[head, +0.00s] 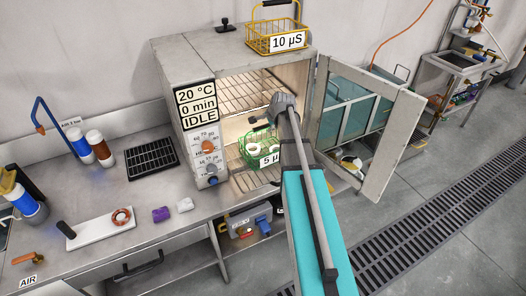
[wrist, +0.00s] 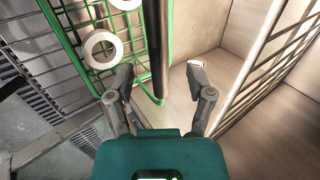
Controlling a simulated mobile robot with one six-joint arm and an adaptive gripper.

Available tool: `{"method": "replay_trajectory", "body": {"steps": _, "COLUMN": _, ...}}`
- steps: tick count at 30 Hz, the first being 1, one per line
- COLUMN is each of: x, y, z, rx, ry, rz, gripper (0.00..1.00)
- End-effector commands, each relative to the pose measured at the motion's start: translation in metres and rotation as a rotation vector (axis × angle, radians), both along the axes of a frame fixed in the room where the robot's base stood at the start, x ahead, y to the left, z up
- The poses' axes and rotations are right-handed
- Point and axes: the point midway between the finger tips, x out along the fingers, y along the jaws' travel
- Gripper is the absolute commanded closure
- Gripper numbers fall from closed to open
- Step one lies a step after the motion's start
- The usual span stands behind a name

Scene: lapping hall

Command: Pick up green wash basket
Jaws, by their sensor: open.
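The green wash basket (head: 259,135) is a wire basket with white rings in it and a label that starts with "5". It stands inside the open oven (head: 185,62), low in the chamber. My arm hides its right side in the head view. In the wrist view the green basket (wrist: 73,47) fills the upper left, and a dark bar (wrist: 158,38), seemingly its handle, runs down toward the gap between my fingertips. My gripper (wrist: 158,82) is open, one finger on each side of that bar's line. I cannot tell whether either finger touches it.
The oven door (head: 396,130) stands open to the right, close to my arm. A wire rack (head: 250,88) is above the basket. A black grid mat (head: 151,157) and a white board (head: 100,228) lie on the bench.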

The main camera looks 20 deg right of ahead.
Motion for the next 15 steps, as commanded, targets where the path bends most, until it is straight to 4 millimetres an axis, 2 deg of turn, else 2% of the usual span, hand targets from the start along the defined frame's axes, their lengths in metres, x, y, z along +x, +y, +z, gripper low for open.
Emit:
{"method": "replay_trajectory", "body": {"steps": 1, "x": 0.003, "y": 0.0, "z": -0.009, "rx": 0.0, "ry": 0.0, "rz": 0.0, "gripper": 0.32}}
{"method": "replay_trajectory", "body": {"steps": 6, "x": 0.011, "y": 0.0, "z": -0.021, "rx": -0.001, "ry": 0.0, "rz": 0.001, "gripper": 0.32}}
{"method": "replay_trajectory", "body": {"steps": 15, "x": 0.018, "y": 0.001, "z": -0.03, "rx": 0.0, "ry": 0.0, "rz": 0.0, "gripper": 0.32}}
